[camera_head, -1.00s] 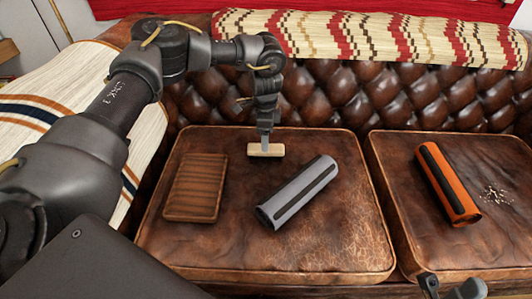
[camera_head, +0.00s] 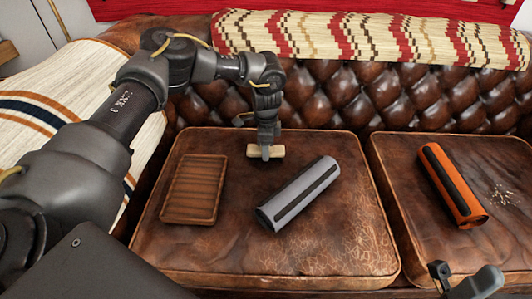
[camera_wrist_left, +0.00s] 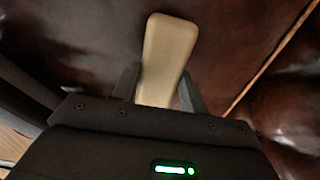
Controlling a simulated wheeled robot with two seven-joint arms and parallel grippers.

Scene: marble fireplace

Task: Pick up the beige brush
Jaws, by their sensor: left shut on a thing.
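The beige brush (camera_head: 253,152) is a small pale block near the back of the left leather cushion (camera_head: 240,255). My left gripper (camera_head: 266,151) is shut on it from above. In the left wrist view the brush (camera_wrist_left: 167,58) sits lengthwise between the two fingers of the left gripper (camera_wrist_left: 160,92), its far end sticking out past them. I cannot tell if the brush touches the cushion. Part of my right gripper (camera_head: 462,281) shows at the bottom right edge; its jaws are not clear.
A brown slatted tray (camera_head: 194,190) lies left of the brush. A grey cylinder with a dark stripe (camera_head: 299,193) lies to its right. An orange and black cylinder (camera_head: 453,186) and pale crumbs (camera_head: 502,195) lie on the right cushion. The tufted backrest (camera_head: 350,100) rises behind.

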